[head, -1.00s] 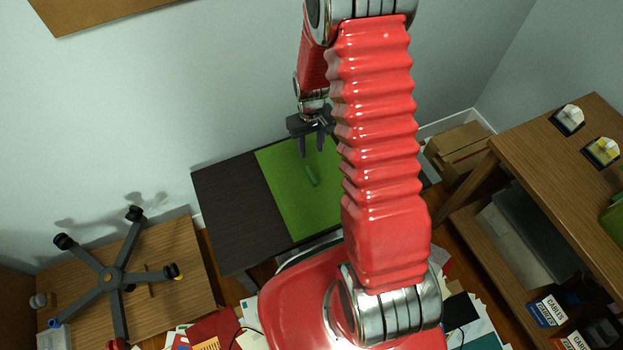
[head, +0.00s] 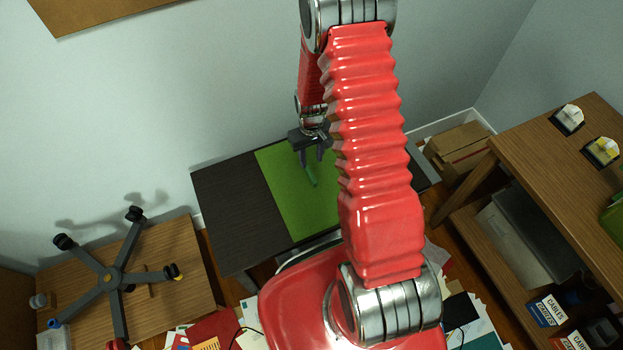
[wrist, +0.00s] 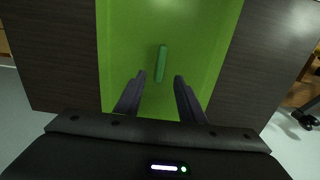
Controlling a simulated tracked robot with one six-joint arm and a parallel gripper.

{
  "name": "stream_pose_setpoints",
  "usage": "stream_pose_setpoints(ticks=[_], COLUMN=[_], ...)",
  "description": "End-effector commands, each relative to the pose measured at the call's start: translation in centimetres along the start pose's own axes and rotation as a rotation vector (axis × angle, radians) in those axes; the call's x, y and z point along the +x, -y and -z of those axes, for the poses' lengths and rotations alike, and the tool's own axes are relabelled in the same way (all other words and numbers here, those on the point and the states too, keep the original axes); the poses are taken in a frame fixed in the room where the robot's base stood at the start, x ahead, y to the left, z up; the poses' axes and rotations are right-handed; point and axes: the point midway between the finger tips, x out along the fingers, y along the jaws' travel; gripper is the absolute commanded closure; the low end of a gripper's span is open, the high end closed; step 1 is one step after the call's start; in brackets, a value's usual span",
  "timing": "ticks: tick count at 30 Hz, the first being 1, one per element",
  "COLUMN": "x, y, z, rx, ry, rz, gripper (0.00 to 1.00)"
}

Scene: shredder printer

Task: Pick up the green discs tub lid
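A small dark green bar-like object (wrist: 160,63) lies on a bright green mat (wrist: 200,30) on a dark table. It may be the tub lid seen edge-on, but I cannot tell. It also shows in the head view (head: 310,176), partly behind my gripper. My gripper (wrist: 158,84) is open above the mat, with a finger on each side of the line toward the object. The object lies just beyond the fingertips in the wrist view. In the head view my gripper (head: 312,158) is over the mat.
The dark table (head: 225,200) has bare room left of the mat. An upturned chair base (head: 112,277) lies on a wooden surface at left. A wooden desk (head: 560,165) stands at right, with cardboard boxes (head: 455,147) beside it. Papers litter the floor.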

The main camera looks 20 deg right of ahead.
Motion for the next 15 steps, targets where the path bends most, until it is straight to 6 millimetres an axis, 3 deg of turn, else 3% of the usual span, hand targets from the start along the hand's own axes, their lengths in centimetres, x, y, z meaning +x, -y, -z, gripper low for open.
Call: stream_pose_setpoints(ticks=[6,15], x=[2.5,3.3], y=[0.0,0.0], z=[0.0,0.0], rx=[0.000,-0.001], ry=[0.000,-0.001], rz=[0.000,0.000], gripper=[0.64,0.64])
